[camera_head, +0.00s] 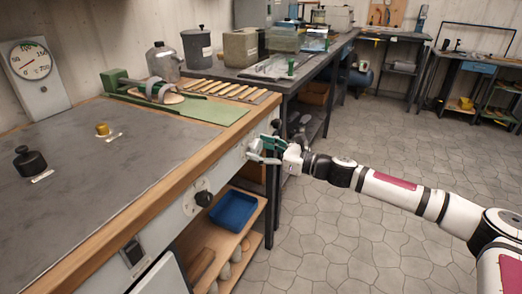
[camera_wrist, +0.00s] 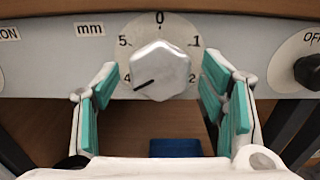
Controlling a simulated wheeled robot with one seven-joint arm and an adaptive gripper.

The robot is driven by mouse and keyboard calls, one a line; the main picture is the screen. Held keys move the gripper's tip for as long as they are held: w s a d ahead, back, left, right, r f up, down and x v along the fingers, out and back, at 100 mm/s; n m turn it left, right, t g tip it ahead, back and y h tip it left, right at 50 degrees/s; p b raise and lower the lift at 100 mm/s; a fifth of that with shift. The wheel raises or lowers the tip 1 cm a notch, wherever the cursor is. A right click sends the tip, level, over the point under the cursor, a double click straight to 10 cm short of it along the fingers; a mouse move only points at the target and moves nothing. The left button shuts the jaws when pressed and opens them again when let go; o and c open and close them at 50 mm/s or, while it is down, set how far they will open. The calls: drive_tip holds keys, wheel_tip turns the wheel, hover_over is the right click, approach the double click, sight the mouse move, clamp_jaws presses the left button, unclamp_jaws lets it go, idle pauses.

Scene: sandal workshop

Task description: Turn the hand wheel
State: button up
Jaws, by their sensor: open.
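In the wrist view a silver hexagonal knob (camera_wrist: 160,72), the only wheel-like part close to me, sits on a round pale dial (camera_wrist: 187,33) numbered 0 to 5, beside an "mm" label. A dark line on its face points to the lower left, near the 4. My gripper (camera_wrist: 160,78) is open, with green-padded fingers on the left and right of the knob. Gaps show between the pads and the knob. In the head view my gripper (camera_head: 268,148) is at the far end of the bench's front panel (camera_head: 170,222), and the knob cannot be made out there.
A black knob (camera_wrist: 308,72) marked OFF is right of my gripper. Another black knob (camera_head: 204,199) is nearer on the panel. A blue tray (camera_head: 233,210) lies on the shelf below. A green board (camera_head: 190,108) and wooden strips lie on top. The floor (camera_head: 330,235) is clear.

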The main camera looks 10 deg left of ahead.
drive_tip(key=c, duration=1.2)
drive_tip(key=shift+n, duration=0.3)
